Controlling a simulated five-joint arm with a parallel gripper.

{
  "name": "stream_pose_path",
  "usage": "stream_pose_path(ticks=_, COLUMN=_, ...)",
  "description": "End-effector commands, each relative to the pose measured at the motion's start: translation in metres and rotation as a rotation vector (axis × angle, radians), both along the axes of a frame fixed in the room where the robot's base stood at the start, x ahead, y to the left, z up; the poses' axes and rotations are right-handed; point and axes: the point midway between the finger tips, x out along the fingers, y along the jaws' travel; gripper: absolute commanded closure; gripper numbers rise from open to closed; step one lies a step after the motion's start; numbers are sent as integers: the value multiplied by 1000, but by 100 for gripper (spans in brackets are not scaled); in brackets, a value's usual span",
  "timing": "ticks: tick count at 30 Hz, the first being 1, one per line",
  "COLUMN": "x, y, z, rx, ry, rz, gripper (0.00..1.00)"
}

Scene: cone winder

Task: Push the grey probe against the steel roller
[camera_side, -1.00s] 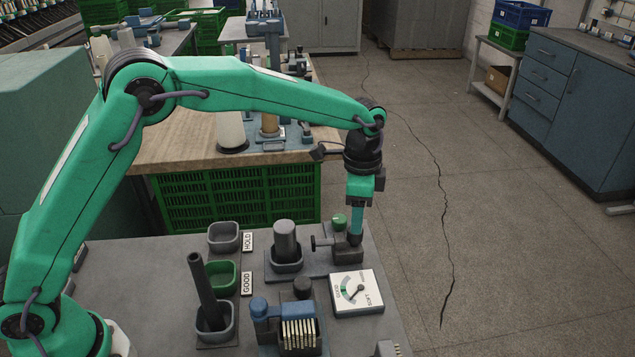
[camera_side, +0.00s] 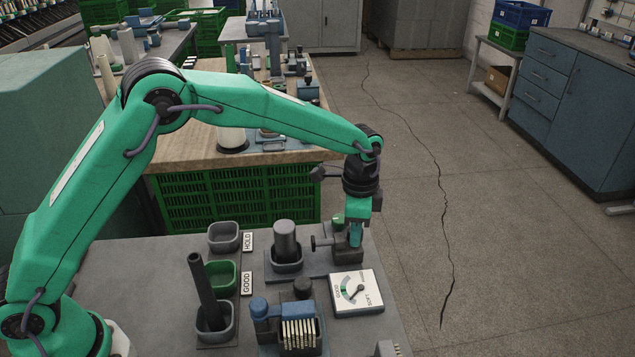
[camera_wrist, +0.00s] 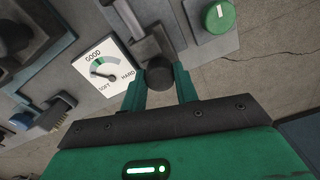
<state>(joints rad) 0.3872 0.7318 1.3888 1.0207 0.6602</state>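The grey probe (camera_side: 320,243) is a short horizontal rod with a flat end facing the roller. A clear gap lies between them. The probe sits on a grey slide block (camera_side: 345,255). My gripper (camera_side: 354,240) is low over this block, pointing down. In the wrist view, its green fingers (camera_wrist: 160,85) stand on either side of a dark round knob (camera_wrist: 160,73). I cannot tell whether they touch it.
A dial gauge (camera_side: 357,293) marked GOOD, HARD and SOFT lies in front of the slide. A green knob (camera_wrist: 220,16) is beside it. A blue-handled comb-like tool (camera_side: 285,320) and a green bin (camera_side: 222,276) are at the left. Floor lies beyond the right edge.

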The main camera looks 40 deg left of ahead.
Motion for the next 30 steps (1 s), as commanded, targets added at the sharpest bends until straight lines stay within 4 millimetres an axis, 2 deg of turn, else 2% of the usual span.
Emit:
stream_pose_path(ticks=8, x=-2, y=2, z=0, rx=0, ry=1, rz=0, gripper=100)
stream_pose_path(ticks=18, x=-19, y=20, z=1, rx=1, ry=0, rz=1, gripper=100)
stream_pose_path(ticks=29, x=-25, y=25, z=0, rx=4, ry=8, rz=2, gripper=100)
stream_pose_path(ticks=30, x=-25, y=25, z=0, rx=3, ry=9, rz=3, gripper=68)
